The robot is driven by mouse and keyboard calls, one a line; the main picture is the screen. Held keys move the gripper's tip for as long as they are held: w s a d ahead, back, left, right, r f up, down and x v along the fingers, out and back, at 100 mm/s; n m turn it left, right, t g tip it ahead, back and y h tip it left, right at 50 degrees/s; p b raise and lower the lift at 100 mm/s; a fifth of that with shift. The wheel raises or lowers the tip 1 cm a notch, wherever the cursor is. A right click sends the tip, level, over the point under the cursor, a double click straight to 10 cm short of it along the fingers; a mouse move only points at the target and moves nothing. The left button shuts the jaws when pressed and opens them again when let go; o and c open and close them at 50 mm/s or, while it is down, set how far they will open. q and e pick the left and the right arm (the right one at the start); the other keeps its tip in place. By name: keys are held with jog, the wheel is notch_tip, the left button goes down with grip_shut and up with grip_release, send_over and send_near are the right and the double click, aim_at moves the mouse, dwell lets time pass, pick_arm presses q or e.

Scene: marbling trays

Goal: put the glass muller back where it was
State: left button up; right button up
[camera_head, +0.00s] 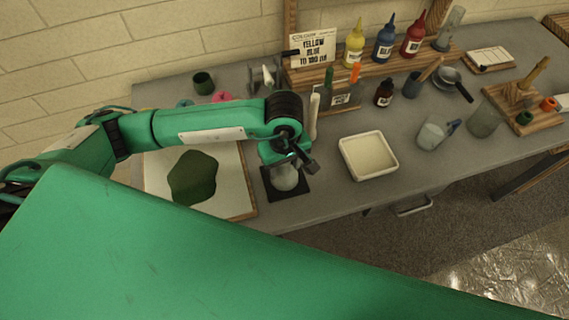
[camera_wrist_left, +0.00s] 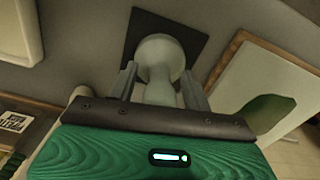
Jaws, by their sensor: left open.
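The glass muller (camera_head: 285,178) is a pale, cloudy glass piece standing on a black square mat (camera_head: 301,190) at the front of the grey table. In the left wrist view the muller (camera_wrist_left: 161,52) has its round end over the black mat (camera_wrist_left: 190,30) and its narrower handle towards my gripper. My left gripper (camera_head: 289,164) is open, with one finger on each side of the handle. In the left wrist view the fingers of my left gripper (camera_wrist_left: 160,84) show no clear grip on it. My right gripper is not in view.
Left of the mat lies a pale board (camera_head: 238,195) with a dark green patch (camera_head: 193,178). Right is a cream tray (camera_head: 369,156). Behind stand a small sign (camera_head: 312,48) and paint bottles (camera_head: 384,42). Glass jars (camera_head: 484,121) stand further right. Bare table lies between the mat and tray.

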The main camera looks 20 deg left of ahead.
pick_arm(q)
jog(key=shift+r+p, duration=0.25)
jog(key=shift+p, duration=0.1)
notch_tip(320, 180, up, 10)
jog(key=b, duration=0.3)
jog(key=shift+r+b, duration=0.1)
jog(key=shift+b, duration=0.25)
jog(key=shift+r, duration=0.8)
